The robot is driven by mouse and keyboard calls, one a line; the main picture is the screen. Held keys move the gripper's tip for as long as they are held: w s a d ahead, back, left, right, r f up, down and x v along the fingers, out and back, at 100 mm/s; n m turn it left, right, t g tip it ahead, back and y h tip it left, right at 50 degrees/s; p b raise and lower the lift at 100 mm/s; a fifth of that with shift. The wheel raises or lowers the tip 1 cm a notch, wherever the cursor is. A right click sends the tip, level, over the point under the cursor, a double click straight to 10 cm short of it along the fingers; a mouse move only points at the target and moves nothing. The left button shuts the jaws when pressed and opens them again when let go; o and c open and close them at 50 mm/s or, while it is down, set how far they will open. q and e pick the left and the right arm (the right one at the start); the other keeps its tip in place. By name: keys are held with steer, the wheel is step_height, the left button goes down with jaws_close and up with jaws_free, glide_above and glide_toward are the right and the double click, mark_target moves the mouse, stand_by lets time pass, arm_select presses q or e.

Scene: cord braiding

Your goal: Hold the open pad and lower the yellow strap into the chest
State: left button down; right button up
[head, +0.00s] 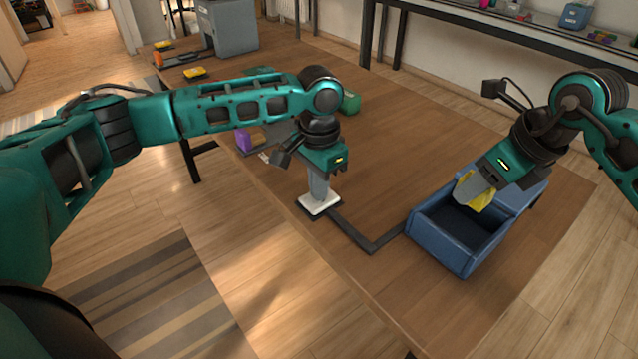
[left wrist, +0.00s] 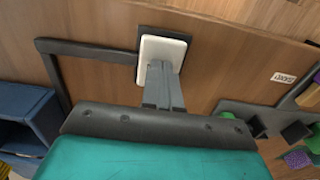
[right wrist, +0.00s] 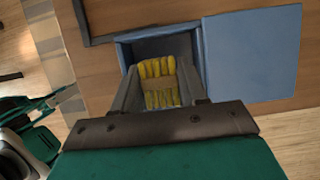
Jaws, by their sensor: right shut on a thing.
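The white open pad (head: 319,203) sits on a dark base on the table and also shows in the left wrist view (left wrist: 160,48). My left gripper (head: 318,200) points down with its fingertips on the pad; its fingers are together with nothing between them. The blue chest (head: 452,250) stands open at the table's right, its lid (right wrist: 252,55) swung out to the side. My right gripper (head: 478,190) is shut on the yellow strap (right wrist: 160,85), a folded bundle with a tan band. The strap (head: 474,191) is at the chest's opening; its underside is hidden.
A dark bar (head: 365,243) runs along the table from the pad to the chest. A purple block (head: 244,140), a green object (head: 350,102) and a grey bin (head: 228,28) are farther back. The middle of the wooden table (head: 400,140) is clear.

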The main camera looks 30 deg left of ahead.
arm_select(q)
steer(key=shift+f, duration=0.1)
arm_select(e)
steer(key=shift+f, duration=2.95)
steer(key=o, duration=1.2)
step_height(320, 180, up, 10)
steer(key=shift+r, duration=0.1)
